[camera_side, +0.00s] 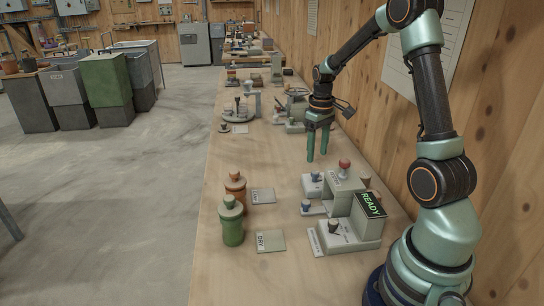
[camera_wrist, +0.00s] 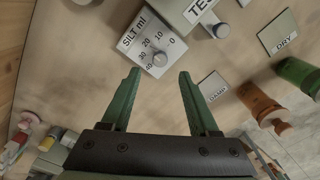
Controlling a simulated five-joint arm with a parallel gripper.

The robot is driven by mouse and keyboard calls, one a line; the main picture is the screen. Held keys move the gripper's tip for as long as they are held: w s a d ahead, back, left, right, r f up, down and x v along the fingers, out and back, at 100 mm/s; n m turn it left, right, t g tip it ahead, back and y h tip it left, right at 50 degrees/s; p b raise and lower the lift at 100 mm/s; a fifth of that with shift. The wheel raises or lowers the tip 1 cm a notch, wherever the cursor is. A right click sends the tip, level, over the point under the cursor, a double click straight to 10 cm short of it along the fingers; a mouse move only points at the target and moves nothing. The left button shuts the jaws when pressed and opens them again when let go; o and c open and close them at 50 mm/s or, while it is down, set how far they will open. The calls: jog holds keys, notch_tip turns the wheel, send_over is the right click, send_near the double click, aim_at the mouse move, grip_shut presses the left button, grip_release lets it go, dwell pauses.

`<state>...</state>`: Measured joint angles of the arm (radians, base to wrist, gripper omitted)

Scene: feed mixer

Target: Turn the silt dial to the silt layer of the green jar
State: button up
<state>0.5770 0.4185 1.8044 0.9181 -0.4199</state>
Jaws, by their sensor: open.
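The silt dial (camera_wrist: 160,59) is a grey round knob on a white plate marked "SILT ml" with a scale from 0 to 40, in the upper middle of the wrist view. Its pointer setting is too small to read. In the side view the small dial box (camera_side: 312,184) stands at the machine's far left corner. My gripper (camera_side: 317,158) is open and empty above the bench, beyond the dial. In the wrist view its green fingers (camera_wrist: 157,75) lie apart, short of the dial. The green jar (camera_side: 231,222) stands upright at the bench's left edge; its silt layer cannot be made out.
An orange jar (camera_side: 236,186) stands behind the green one. Cards marked "DRY" (camera_side: 270,241) and "DAMP" (camera_side: 262,195) lie beside them. The grey machine (camera_side: 352,228) shows "READY" on its screen and has another knob (camera_wrist: 221,29). More apparatus (camera_side: 240,112) stands farther back.

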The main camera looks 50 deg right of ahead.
aim_at(315, 172)
notch_tip(315, 172, up, 6)
dwell(0.5)
jog(key=s+a+r+t, duration=0.2)
jog(key=a, duration=0.5)
jog(key=s+a+r+n+t, duration=0.1)
jog(key=s+a+r, duration=0.1)
jog(key=a, duration=0.6)
jog(key=s+a+r+t, duration=0.2)
jog(key=a+r, duration=0.2)
jog(key=a, duration=0.4)
jog(key=shift+s+n+t, duration=0.3)
jog(key=shift+s+n, duration=0.1)
